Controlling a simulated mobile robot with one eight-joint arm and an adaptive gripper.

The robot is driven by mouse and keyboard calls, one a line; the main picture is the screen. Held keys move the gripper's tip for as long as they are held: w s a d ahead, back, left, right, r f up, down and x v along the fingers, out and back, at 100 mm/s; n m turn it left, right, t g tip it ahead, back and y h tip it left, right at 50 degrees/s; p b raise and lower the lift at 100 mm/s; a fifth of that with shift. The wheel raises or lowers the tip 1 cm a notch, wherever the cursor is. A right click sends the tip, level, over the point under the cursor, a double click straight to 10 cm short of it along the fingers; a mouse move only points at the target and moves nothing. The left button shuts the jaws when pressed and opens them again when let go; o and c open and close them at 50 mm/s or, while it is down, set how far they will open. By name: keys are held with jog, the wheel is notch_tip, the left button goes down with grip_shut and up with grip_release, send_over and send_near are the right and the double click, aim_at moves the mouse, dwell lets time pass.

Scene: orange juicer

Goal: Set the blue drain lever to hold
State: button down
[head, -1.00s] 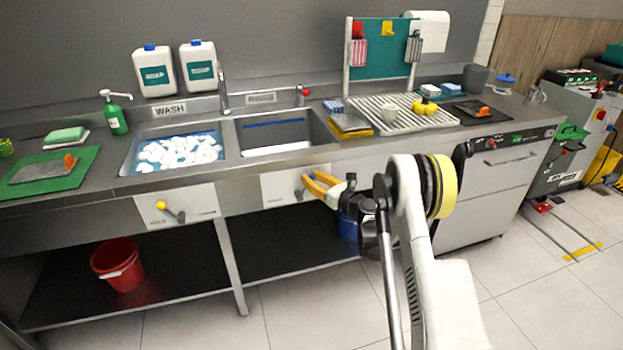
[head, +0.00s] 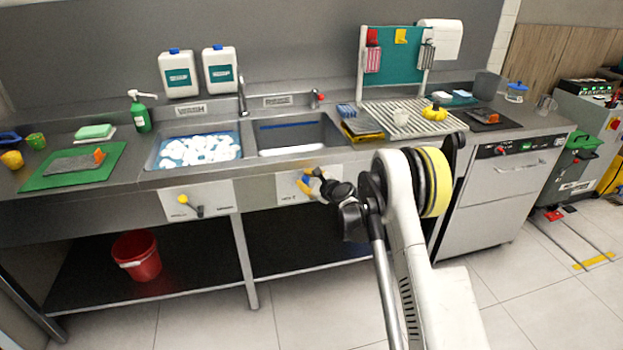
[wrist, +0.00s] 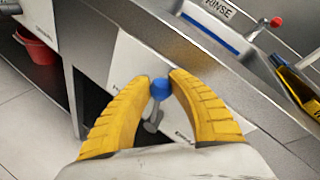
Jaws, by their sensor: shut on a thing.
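The blue drain lever has a round blue knob (wrist: 160,89) on a grey stem, mounted on a white panel (wrist: 135,70) on the front below the rinse basin. In the wrist view the knob sits between the tips of my two yellow fingers, and my gripper (wrist: 162,82) is shut on it. In the head view my gripper (head: 307,183) is at the white panel under the right basin, with a small bit of blue showing beside the fingers. The panel's position labels are partly covered or too small to read.
The yellow-knobbed lever (head: 188,203) is on the left panel under the wash basin (head: 196,150), which holds foam. A red bucket (head: 137,256) stands on the lower shelf. The floor in front of the counter is clear.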

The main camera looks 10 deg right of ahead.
jog(key=shift+a+f+n+h, duration=0.25)
jog(key=shift+a+n+h, duration=0.1)
jog(key=shift+a+n, duration=0.2)
jog(key=shift+a+f+n+h, duration=0.25)
jog(key=shift+a+n+h, duration=0.1)
jog(key=shift+a+n, duration=0.15)
jog(key=c, duration=1.2)
grip_release()
jog(key=shift+o, duration=0.2)
jog(key=v, duration=1.2)
jog(key=shift+r, duration=0.15)
